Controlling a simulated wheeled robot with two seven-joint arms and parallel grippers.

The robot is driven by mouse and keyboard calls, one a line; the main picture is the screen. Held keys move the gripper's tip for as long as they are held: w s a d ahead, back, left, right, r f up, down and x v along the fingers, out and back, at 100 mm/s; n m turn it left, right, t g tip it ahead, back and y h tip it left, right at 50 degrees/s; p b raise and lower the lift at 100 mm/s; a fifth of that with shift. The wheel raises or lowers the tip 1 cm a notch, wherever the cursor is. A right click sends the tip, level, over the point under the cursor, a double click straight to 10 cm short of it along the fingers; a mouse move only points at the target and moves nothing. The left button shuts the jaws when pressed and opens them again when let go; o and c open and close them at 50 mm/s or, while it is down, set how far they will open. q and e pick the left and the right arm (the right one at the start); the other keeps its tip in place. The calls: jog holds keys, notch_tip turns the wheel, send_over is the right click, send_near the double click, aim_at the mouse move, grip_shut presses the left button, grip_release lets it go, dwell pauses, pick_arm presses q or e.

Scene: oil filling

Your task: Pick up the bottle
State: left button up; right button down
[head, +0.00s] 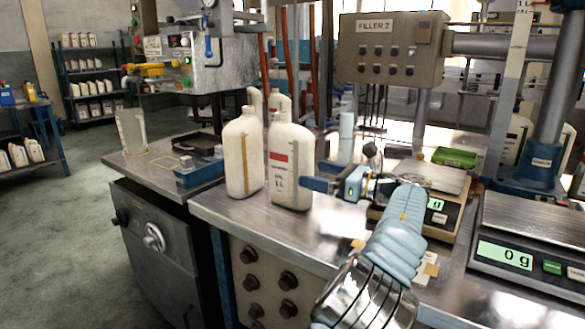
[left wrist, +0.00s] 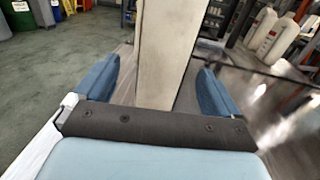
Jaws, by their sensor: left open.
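Two large off-white bottles stand upright near the left end of the metal bench. The nearer bottle (head: 291,172) has a red-banded label, and the plain-sided bottle (head: 240,160) is to its left. My left gripper (head: 335,178) is open just right of the labelled bottle, with its blue fingers pointing towards it. In the left wrist view, a tall pale bottle side (left wrist: 165,55) stands between the two spread fingers, with a gap on both sides. My right gripper does not show.
Two scales stand to the right, one (head: 505,256) reading 0 g. A filler control box (head: 390,48) hangs behind. More bottles stand farther back. The bench's front edge is close to my arm.

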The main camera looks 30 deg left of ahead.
aim_at(294, 156)
pick_arm(q)
jog(key=a, duration=0.7)
jog(key=shift+w+a, duration=0.2)
jog(key=shift+a, duration=0.15)
jog(key=c, duration=1.1)
jog(key=shift+o, duration=0.2)
jog(key=shift+r+p, duration=0.4)
notch_tip(294, 156, up, 2)
jog(key=shift+r+p, duration=0.15)
jog(key=shift+p, duration=0.85)
jog(key=s+a+r+b, duration=0.1)
jog(key=s+a+r, duration=0.6)
jog(key=s+r, duration=0.2)
jog(key=s, duration=0.2)
jog(key=shift+s+a+r+b, duration=0.35)
jog(key=shift+r+b, duration=0.05)
